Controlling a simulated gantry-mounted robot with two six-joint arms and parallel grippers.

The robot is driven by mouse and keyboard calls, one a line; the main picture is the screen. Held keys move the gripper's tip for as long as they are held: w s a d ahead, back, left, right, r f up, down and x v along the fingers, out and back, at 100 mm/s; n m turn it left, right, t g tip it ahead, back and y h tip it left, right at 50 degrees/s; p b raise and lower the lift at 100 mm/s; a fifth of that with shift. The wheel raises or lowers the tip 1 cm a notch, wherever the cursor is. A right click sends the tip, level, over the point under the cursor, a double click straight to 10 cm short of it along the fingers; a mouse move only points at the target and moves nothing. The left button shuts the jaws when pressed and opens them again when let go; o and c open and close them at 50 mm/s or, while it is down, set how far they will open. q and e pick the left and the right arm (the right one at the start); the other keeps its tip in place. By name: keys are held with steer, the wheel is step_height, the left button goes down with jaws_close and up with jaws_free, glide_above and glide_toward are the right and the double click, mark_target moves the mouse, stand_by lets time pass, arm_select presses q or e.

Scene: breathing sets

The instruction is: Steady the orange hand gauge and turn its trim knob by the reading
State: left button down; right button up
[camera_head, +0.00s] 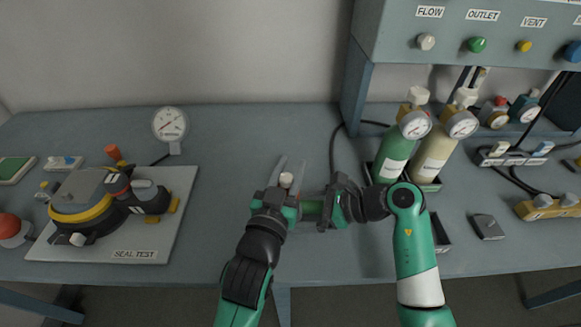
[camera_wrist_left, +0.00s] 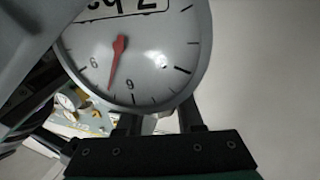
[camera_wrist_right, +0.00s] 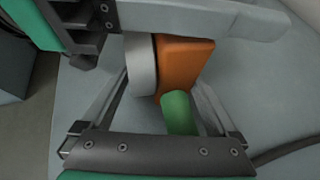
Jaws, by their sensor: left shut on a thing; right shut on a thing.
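The hand gauge shows in the left wrist view as a white dial (camera_wrist_left: 150,55) with a red needle pointing down, slightly left; its numerals look turned over and its label is cut off. In the right wrist view its orange body (camera_wrist_right: 187,65) stands beside the white dial rim, with a green trim knob (camera_wrist_right: 178,112) below. My left gripper (camera_head: 289,172) is shut on the gauge; a grey finger crosses above the body in the right wrist view. My right gripper (camera_wrist_right: 165,105) is shut on the green knob. In the head view the grippers hide most of the gauge.
A SEAL TEST board (camera_head: 180,220) with a yellow-ringed device and a standing dial (camera_head: 170,124) are left. Green (camera_head: 395,150) and cream (camera_head: 433,155) cylinders stand right of my grippers, under a panel marked FLOW, OUTLET, VENT. The bench between board and grippers is clear.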

arm_select(q)
steer(key=shift+y, duration=0.4)
steer(key=shift+a+f+n+y, duration=0.1)
steer(key=shift+a+n+y, duration=0.15)
steer(key=shift+n+y, duration=0.9)
steer(key=shift+a+r+n+y, duration=0.15)
steer(key=shift+n+y, duration=0.55)
steer(key=shift+y, duration=0.75)
steer(key=shift+a+f+n+y, duration=0.15)
steer(key=shift+a+n+y, duration=0.15)
steer(key=shift+n+y, duration=0.85)
steer(key=shift+y, duration=0.35)
steer(key=c, duration=0.5)
jaws_free()
steer(key=shift+c, duration=0.2)
steer(key=shift+m+t, duration=0.3)
